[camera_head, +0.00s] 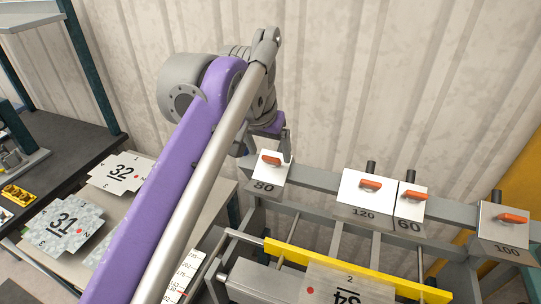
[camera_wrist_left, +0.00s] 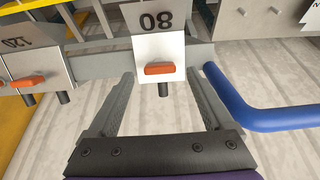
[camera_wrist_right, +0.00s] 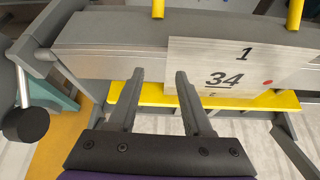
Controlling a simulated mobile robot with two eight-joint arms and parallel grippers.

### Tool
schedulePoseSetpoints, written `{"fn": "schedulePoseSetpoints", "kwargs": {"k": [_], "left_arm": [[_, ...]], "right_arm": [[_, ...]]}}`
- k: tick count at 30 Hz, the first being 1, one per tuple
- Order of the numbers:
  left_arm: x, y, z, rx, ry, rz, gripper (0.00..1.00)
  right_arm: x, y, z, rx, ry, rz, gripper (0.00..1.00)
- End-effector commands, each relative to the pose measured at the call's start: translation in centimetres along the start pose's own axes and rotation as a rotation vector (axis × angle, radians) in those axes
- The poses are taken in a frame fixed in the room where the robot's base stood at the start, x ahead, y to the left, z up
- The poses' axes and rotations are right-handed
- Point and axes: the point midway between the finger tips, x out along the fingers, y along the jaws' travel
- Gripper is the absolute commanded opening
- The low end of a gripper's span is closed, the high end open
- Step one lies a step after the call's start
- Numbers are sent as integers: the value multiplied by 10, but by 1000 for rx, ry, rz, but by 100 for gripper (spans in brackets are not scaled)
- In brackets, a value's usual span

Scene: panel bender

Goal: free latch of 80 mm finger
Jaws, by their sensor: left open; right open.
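The 80 mm finger (camera_head: 266,175) hangs on the grey rail, a white block with a grey plate marked 80. Its orange latch (camera_head: 271,160) lies crosswise on the white face. In the left wrist view the finger (camera_wrist_left: 158,48) and its latch (camera_wrist_left: 159,69) are upside down, ahead of my open fingers. My left gripper (camera_head: 286,145) is open and empty close to the finger, its visible fingertip just right of the latch. In the left wrist view my left gripper (camera_wrist_left: 168,90) has one finger on each side of the latch, apart from it. My right gripper (camera_wrist_right: 157,78) is open and empty before plate 34.
Fingers 120 (camera_head: 367,195), 60 (camera_head: 411,204) and 100 (camera_head: 504,232) sit farther right on the rail (camera_head: 320,179), each with an orange latch. Plate 34 (camera_head: 340,288) lies by a yellow bar (camera_head: 350,268). Plates 32 (camera_head: 122,172) and 31 (camera_head: 63,222) lie on the left. A blue bar (camera_wrist_left: 260,115) is near my left gripper.

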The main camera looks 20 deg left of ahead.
Motion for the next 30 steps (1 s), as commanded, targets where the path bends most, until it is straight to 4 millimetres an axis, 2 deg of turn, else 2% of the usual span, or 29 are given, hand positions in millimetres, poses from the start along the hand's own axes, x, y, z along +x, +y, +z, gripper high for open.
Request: {"fn": "schedulePoseSetpoints", "kwargs": {"k": [3,6,16,30], "left_arm": [[15,0,0,0,0,0,85],[21,0,0,0,0,0,85],[23,0,0,0,1,0,83],[23,0,0,0,0,0,0]], "right_arm": [[1,0,1,0,-1,0,50],[1,0,2,0,-2,0,50],[1,0,2,0,-2,0,50],[1,0,2,0,-2,0,50]]}}
